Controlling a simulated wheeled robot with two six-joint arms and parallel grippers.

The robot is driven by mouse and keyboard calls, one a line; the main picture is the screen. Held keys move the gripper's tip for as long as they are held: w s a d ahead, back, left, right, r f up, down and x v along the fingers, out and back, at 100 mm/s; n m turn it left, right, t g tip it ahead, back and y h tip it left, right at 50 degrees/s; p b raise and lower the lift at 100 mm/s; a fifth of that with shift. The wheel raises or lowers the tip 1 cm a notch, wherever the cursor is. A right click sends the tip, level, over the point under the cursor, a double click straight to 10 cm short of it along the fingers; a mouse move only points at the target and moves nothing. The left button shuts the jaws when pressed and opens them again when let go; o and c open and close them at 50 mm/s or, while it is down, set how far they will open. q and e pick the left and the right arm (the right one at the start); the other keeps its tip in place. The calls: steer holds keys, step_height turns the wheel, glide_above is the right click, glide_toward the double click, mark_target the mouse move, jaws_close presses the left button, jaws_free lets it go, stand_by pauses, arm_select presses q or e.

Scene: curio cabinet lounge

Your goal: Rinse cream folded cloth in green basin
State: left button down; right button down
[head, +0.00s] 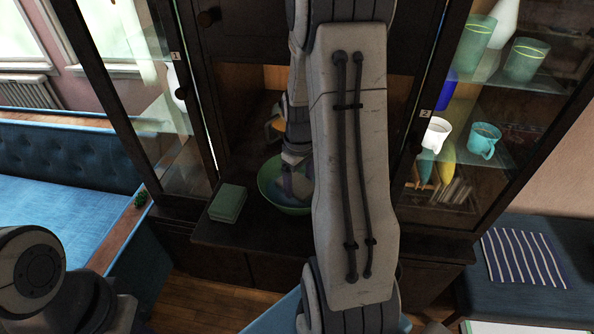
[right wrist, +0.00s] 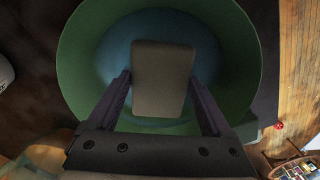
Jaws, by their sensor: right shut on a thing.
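The green basin (head: 288,208) stands on the dark cabinet shelf, partly hidden by my right arm. In the right wrist view the basin (right wrist: 242,55) fills most of the picture and has a blue area inside, which looks like water. My right gripper (head: 297,183) reaches down into the basin. In the right wrist view its fingers (right wrist: 163,98) are shut on the cream folded cloth (right wrist: 163,75), which looks greyish in shade. The cloth is over or in the blue area; I cannot tell whether it touches it. My left gripper is out of view.
A pale green box-like block (head: 228,203) lies on the shelf left of the basin. Glass doors flank the opening. Cups, including a white mug (head: 436,134) and a teal mug (head: 484,140), stand on the right glass shelves. A blue sofa (head: 60,165) is at left.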

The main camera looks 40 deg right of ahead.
steer(key=shift+r+p, duration=3.8)
steer(key=shift+r, duration=0.55)
step_height(320, 180, up, 5)
steer(key=p, duration=0.5)
glide_above(299, 185)
steer(key=shift+b, duration=0.3)
steer(key=shift+w, duration=0.1)
